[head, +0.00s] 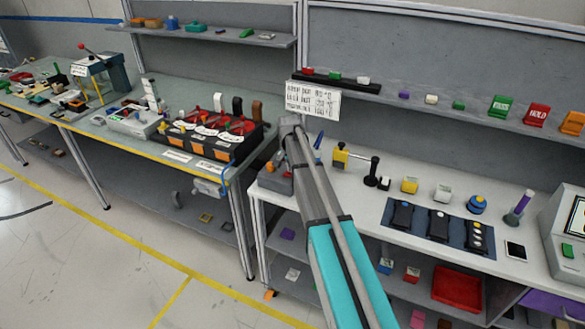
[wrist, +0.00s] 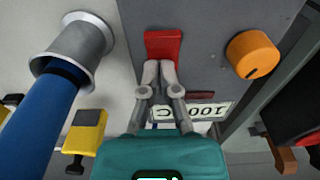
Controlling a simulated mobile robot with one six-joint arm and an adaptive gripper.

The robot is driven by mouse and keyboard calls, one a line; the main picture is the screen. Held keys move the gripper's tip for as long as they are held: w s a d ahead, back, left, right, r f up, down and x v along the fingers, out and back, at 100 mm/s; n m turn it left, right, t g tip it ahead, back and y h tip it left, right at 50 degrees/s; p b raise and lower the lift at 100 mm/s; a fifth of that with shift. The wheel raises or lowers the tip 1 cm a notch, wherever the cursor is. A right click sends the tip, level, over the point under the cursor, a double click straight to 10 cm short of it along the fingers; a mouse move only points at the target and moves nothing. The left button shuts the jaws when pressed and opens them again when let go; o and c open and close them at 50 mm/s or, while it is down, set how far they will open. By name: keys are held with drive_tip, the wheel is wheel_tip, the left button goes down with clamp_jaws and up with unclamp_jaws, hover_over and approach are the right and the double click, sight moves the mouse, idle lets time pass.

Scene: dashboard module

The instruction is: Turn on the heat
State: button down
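A red rocker switch (wrist: 163,44) sits on the grey face of a box (wrist: 208,25) in the wrist view. My gripper (wrist: 159,70) has its two fingertips together and empty, right at the lower edge of the switch; I cannot tell whether they touch it. An orange knob (wrist: 252,54) with a dark mark is on the same face to the right. A display reading 100°C (wrist: 195,112), upside down, lies below, partly hidden by a finger. In the head view, my arm hides the gripper and most of the grey box (head: 272,180).
A blue handle (wrist: 38,125) in a grey metal funnel (wrist: 80,50) stands close on the left in the wrist view. In the head view, a yellow-and-black stand (head: 345,158) and a dark mat (head: 440,225) are on the white bench to the right.

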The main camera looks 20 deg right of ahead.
drive_tip(key=shift+s+a+f, duration=0.2)
drive_tip(key=shift+s+a, duration=0.15)
drive_tip(key=shift+s, duration=0.05)
drive_tip(key=shift+s+a, duration=0.25)
drive_tip(key=shift+s, duration=0.3)
drive_tip(key=shift+r+p, duration=0.1)
drive_tip(key=shift+p, duration=0.2)
drive_tip(key=shift+w+a+r+p, duration=0.1)
drive_tip(key=shift+w+r+p, duration=0.25)
drive_tip(key=shift+p, duration=0.1)
drive_tip(key=shift+w+d+r+p, duration=0.2)
drive_tip(key=shift+r+p, duration=0.1)
drive_tip(key=r+p, duration=0.1)
drive_tip(key=w+d+r+p, duration=0.1)
drive_tip(key=r+p, duration=0.1)
drive_tip(key=shift+w+d+r+p, duration=0.15)
drive_tip(key=shift+d+r+p, duration=0.1)
drive_tip(key=shift+r+p, duration=0.1)
wheel_tip(320, 180, up, 9)
drive_tip(key=w+d+p, duration=0.1)
drive_tip(key=p, duration=0.8)
drive_tip(key=shift+w+d, duration=0.15)
drive_tip(key=shift+w, duration=0.1)
